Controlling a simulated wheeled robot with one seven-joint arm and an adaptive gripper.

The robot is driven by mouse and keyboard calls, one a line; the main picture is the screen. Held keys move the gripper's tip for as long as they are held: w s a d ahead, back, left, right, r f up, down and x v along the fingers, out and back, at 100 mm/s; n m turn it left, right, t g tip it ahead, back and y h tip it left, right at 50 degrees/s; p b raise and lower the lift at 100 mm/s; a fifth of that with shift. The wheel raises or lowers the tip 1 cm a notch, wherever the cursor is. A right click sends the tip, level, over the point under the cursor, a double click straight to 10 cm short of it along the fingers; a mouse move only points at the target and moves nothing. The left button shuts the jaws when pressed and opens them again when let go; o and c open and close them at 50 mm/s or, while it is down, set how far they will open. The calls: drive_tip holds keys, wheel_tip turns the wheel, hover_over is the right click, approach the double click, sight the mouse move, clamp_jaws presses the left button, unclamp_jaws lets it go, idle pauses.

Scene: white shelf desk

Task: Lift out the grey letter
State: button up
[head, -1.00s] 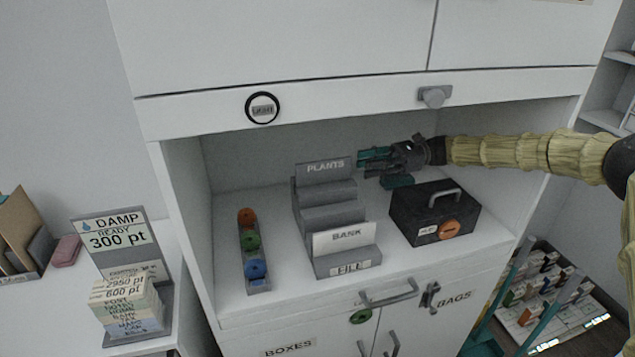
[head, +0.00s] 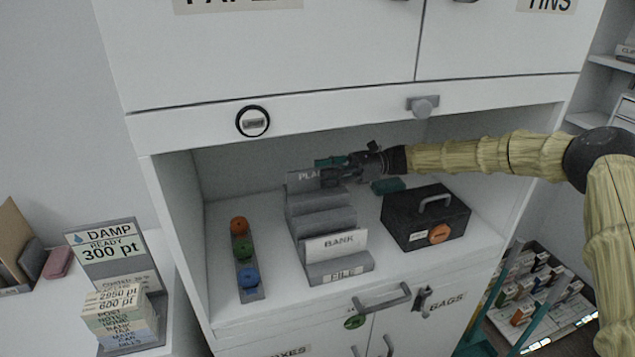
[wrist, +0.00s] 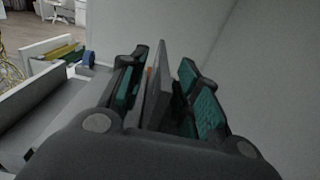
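The grey letter marked PLANTS (head: 303,181) stands upright in the rear slot of the grey stepped file rack (head: 340,272) inside the shelf bay. My gripper (head: 328,171) reaches in from the right at this letter and covers the right part of its label. In the wrist view the grey letter (wrist: 156,92) stands edge-on between the two teal-padded fingers of my gripper (wrist: 164,62). The fingers are apart, with a gap visible beside the letter. A white letter marked BANK (head: 334,245) stands in the front slot.
A strip with orange, green and blue knobs (head: 245,262) lies on the left. The cabinet panel (head: 330,110) overhangs the bay.

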sight(317, 169)
drive_tip(key=shift+x, duration=1.45)
clamp_jaws()
drive_tip(key=shift+r, duration=0.15)
drive_tip(key=shift+r, duration=1.55)
drive_tip(key=s+a+b, duration=0.1)
drive_tip(key=s+a, duration=0.2)
drive_tip(key=s, duration=0.4)
drive_tip(key=s+a+r+b, duration=0.1)
drive_tip(key=s+a, duration=0.3)
drive_tip(key=s, duration=0.3)
drive_tip(key=shift+a+r, duration=0.15)
drive_tip(key=shift+r, duration=0.15)
drive_tip(key=shift+s, duration=0.1)
drive_tip(key=shift+r, duration=0.15)
